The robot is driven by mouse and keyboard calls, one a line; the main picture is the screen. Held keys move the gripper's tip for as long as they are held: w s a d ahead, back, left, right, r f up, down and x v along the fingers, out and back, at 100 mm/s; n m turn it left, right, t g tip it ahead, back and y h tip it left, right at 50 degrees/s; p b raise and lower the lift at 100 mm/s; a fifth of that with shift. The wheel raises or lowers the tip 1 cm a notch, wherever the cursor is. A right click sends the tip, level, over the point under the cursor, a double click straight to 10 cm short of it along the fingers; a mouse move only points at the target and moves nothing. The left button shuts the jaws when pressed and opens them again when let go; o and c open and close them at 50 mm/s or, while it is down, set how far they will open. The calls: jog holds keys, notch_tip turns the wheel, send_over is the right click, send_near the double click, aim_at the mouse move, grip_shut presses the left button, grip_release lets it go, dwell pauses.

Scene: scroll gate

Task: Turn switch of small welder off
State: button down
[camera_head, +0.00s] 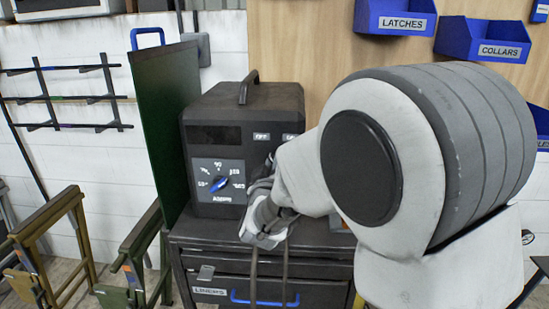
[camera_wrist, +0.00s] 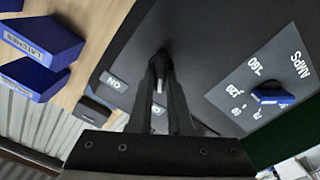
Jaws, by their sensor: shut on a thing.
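The small welder (camera_head: 243,135) is a dark box with a top handle, standing on a metal cabinet. Its front has a blue knob (camera_head: 219,184) on a grey AMPS dial at the left, and OFF (camera_head: 262,137) and ON labels at the upper right. In the wrist view my gripper (camera_wrist: 160,68) reaches the welder's front (camera_wrist: 205,60). Its dark fingers are shut on the switch, a small pale lever (camera_wrist: 160,86) showing between them. The ON label (camera_wrist: 115,80) is beside the fingers. In the head view my arm hides the switch. Which way the lever is set cannot be told.
The cabinet (camera_head: 210,258) below has drawers with a blue handle. A green panel (camera_head: 165,115) stands close at the welder's left. Blue bins (camera_head: 395,17) hang on the wooden wall above right. Folding trestles (camera_head: 50,245) stand on the floor at left.

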jog(key=shift+f+n, duration=0.1)
jog(key=shift+n, duration=0.5)
jog(key=c, duration=0.8)
grip_release()
jog(key=shift+c, duration=0.2)
jog(key=s+b, duration=0.2)
jog(key=s, duration=1.5)
jog(key=shift+s+a, duration=0.25)
jog(key=shift+a, duration=0.05)
